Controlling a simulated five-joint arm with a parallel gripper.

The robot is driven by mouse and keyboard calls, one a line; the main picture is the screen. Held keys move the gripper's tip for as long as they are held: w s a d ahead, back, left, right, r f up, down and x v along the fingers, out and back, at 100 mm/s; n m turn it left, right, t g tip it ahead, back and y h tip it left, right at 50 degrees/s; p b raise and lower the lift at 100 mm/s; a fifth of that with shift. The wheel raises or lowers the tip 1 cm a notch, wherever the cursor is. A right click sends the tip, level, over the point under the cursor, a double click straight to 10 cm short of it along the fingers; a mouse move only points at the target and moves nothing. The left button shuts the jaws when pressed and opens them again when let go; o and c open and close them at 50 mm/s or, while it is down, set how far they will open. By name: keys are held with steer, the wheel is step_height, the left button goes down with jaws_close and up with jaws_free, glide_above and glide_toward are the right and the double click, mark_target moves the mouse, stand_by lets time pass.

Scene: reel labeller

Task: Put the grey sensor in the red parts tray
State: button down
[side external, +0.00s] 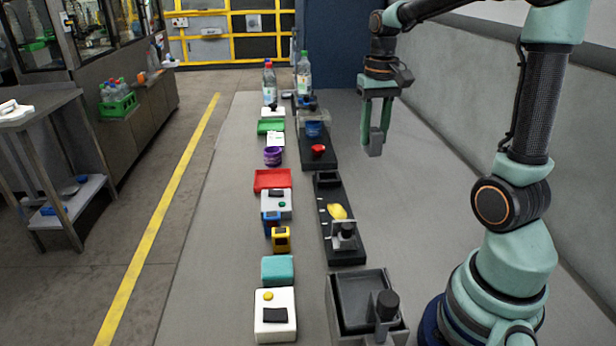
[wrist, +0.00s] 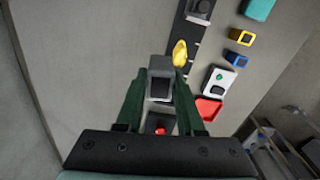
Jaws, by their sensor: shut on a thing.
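The grey sensor (side external: 375,146), a small block, is held between the fingertips of my gripper (side external: 376,130), above the bench to the right of the black strips. In the wrist view my gripper (wrist: 161,78) is shut on the sensor (wrist: 160,66), its green fingers on either side. The red parts tray (side external: 272,180) lies in the left row of items, well to the left of the gripper and apart from it. It shows in the wrist view (wrist: 208,109) to the right of the fingers, partly covered by the right finger.
Black strips (side external: 337,222) carry a yellow piece (side external: 337,212) and a red piece (side external: 318,150). A white box with a green button (side external: 277,204) and a purple ring (side external: 272,156) flank the tray. Bottles (side external: 303,72) stand at the far end. Bare bench surrounds the gripper.

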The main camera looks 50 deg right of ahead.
steer(key=shift+m, duration=0.8)
steer(key=d+f, duration=0.1)
steer(key=f, duration=0.5)
steer(key=s+d+f, duration=0.1)
steer(key=f, duration=0.6)
steer(key=s+d+f, duration=0.1)
steer(key=f, duration=0.6)
steer(key=shift+d, duration=0.1)
steer(key=shift+f, duration=0.15)
steer(key=c, duration=0.5)
jaws_free()
